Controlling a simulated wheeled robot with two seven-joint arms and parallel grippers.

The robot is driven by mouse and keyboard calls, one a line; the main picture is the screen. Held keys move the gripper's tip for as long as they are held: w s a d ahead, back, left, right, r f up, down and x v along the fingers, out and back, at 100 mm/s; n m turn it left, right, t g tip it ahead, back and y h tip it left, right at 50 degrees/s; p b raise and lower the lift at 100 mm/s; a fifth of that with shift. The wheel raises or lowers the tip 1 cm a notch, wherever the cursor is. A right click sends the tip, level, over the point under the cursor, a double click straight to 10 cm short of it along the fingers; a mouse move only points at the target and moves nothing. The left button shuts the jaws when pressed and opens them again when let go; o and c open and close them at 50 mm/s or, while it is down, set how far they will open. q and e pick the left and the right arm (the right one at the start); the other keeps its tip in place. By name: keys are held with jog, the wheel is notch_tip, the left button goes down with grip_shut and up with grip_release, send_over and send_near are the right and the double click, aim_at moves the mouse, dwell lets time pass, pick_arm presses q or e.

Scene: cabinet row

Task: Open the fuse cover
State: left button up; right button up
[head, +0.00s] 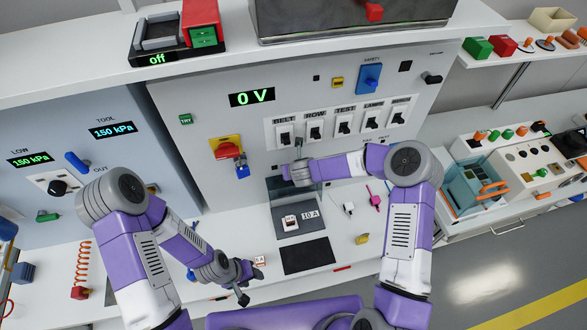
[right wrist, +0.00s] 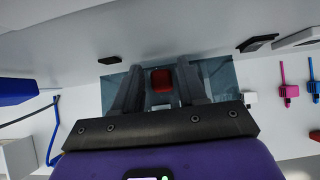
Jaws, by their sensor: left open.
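The fuse cover (head: 281,190) is a translucent teal panel standing above the dark fuse base (head: 307,222), which bears a white fuse and a "10 A" label. The cover also shows in the right wrist view (right wrist: 221,75). My right gripper (head: 299,175) is over the cover in the head view, where its fingers are hard to make out. In the right wrist view the right gripper (right wrist: 160,78) has its fingers apart, on either side of a red tab (right wrist: 161,80) in front of the cover; contact is unclear. My left gripper (head: 250,285) is open and empty over the counter.
A row of black-and-white switches (head: 344,123) is on the panel above. A red handle (head: 228,150) with a blue padlock (head: 242,171) is left of the cover. A black mat (head: 308,255) lies in front. Pink and white plugs (head: 374,198) lie right.

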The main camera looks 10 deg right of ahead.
jog(key=shift+o, duration=0.6)
jog(key=v, duration=0.7)
jog(key=shift+r+b, duration=0.2)
jog(key=shift+b, duration=0.15)
jog(key=shift+s, duration=0.15)
